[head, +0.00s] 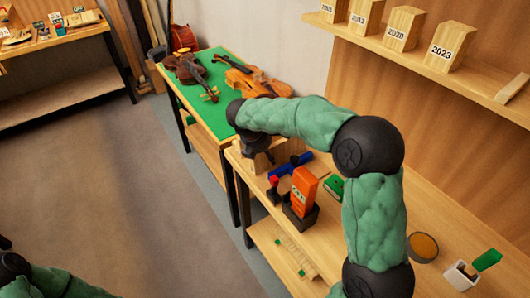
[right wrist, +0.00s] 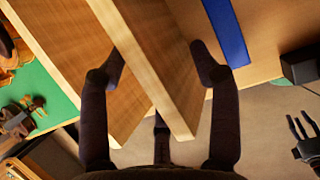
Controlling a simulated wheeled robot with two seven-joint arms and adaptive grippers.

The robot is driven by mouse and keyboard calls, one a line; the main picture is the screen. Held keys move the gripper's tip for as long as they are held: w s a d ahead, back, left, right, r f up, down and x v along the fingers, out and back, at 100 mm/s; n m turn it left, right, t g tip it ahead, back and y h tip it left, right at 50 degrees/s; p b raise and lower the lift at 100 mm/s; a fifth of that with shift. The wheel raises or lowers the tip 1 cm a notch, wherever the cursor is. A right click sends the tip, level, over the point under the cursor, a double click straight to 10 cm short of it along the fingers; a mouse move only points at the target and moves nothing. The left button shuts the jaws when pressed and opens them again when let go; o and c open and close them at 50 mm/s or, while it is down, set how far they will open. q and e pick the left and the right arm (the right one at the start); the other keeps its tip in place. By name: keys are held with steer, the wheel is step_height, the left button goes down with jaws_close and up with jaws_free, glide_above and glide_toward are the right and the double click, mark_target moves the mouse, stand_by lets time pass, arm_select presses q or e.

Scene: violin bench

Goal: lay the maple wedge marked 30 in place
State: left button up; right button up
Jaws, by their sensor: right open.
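My right gripper (right wrist: 158,67) is open, with one finger on each side of a pale wooden piece (right wrist: 165,60) in the right wrist view. A gap shows between the piece and the right-hand finger; contact on the left is unclear. In the head view the right gripper (head: 256,146) is low over wood (head: 259,161) at the bench's far end, partly hidden by my wrist. No 30 mark can be read, so I cannot tell whether this is the named wedge. My left gripper (right wrist: 300,132) shows at the right edge of the right wrist view, its fingers apart and empty.
A blue tool (head: 291,165), an orange block (head: 303,190) in a dark holder, and a green box (head: 334,186) stand close to the gripper on the bench. Violins lie on the green-topped table (head: 207,117) beyond. Dated blocks (head: 449,47) line the wall shelf.

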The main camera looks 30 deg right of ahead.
steer(key=p+v, duration=0.4)
steer(key=v, duration=0.7)
steer(key=shift+d, duration=0.1)
steer(key=shift+a+r, duration=0.25)
steer(key=shift+r, duration=0.3)
steer(key=shift+s, duration=0.1)
